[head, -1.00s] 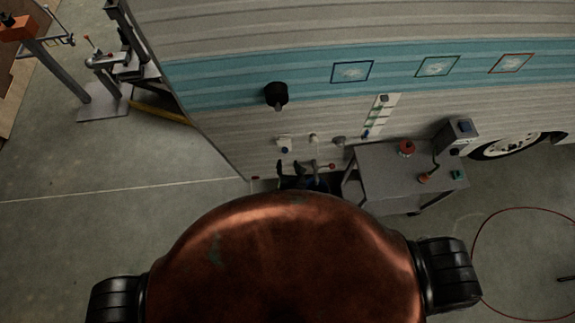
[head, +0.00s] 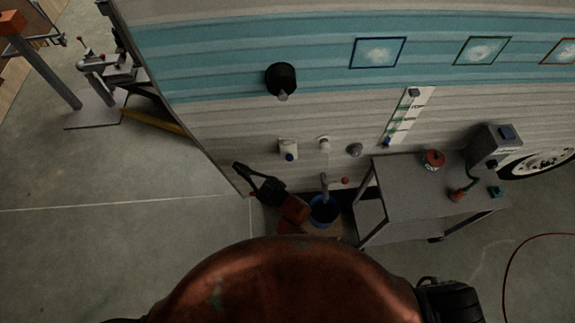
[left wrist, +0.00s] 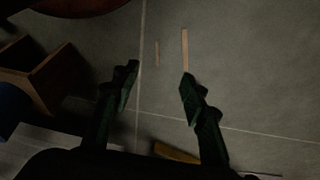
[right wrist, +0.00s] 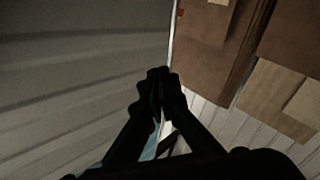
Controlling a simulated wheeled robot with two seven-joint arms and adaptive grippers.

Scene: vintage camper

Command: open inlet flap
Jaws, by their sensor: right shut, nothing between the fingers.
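On the camper's lower wall are small fittings: a white one with a blue spot (head: 288,148), a smaller white one (head: 324,143) and a round grey one (head: 355,150). I cannot tell for sure which is the inlet flap, or whether any flap is lifted. My right gripper (head: 243,172) is below and left of these fittings, near the camper's lower corner and apart from them. The right wrist view shows its dark fingers (right wrist: 158,82) together and empty, with camper siding at left. My left gripper (left wrist: 158,72) is open and empty above the floor; I cannot pick it out in the head view.
A grey table (head: 425,187) stands against the camper at right, with a red-topped item (head: 433,159) and a grey box on it. A black round fitting (head: 281,79) sticks out above.

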